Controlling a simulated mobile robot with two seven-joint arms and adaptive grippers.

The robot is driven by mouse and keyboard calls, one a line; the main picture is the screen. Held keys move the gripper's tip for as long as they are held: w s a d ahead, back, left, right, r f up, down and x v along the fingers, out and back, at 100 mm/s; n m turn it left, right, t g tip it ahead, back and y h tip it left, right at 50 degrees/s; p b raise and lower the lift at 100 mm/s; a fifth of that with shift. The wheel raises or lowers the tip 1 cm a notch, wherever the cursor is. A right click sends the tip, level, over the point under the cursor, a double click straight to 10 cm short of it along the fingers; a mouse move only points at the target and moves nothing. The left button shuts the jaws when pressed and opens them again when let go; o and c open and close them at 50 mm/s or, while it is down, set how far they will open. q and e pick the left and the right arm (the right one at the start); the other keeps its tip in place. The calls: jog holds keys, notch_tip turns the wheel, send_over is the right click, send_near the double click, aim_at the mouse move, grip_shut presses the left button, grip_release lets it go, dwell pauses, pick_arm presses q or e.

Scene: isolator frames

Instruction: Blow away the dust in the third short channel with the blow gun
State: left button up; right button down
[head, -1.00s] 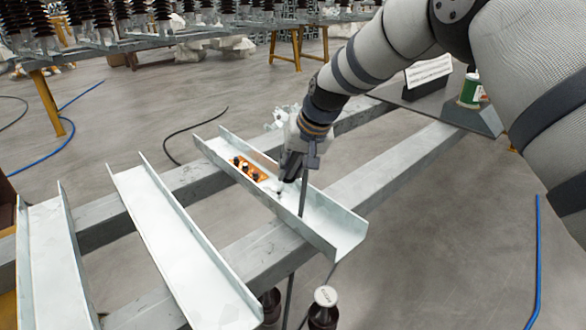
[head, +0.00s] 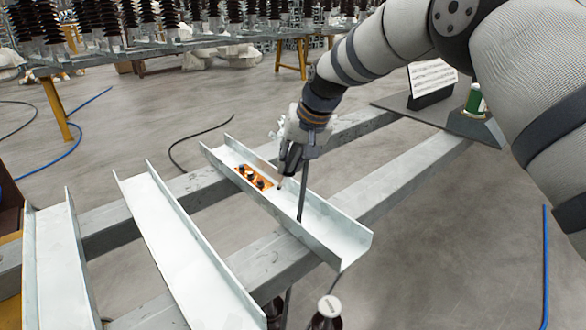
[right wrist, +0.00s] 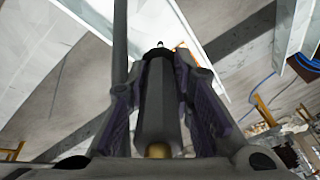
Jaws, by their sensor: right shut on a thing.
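Three pale metal channels lie side by side across grey beams: a left one (head: 55,270), a middle one (head: 185,245) and a right one (head: 335,232). An orange piece with dark knobs (head: 254,178) sits inside the right channel. My right gripper (head: 292,160) is over that channel, shut on the dark blow gun (head: 288,168). The nozzle points down at the channel floor, close to the orange piece's near end. In the right wrist view the blow gun (right wrist: 155,105) lies between the fingers (right wrist: 170,70). Dust is too small to tell. My left gripper is out of view.
Grey beams (head: 375,185) carry the channels. A dark thin hose or rod (head: 302,195) hangs beside the gripper across the right channel. A white-capped bottle (head: 328,308) stands below.

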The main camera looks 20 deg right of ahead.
jog(key=shift+r+p, duration=0.45)
jog(key=shift+r, duration=2.3)
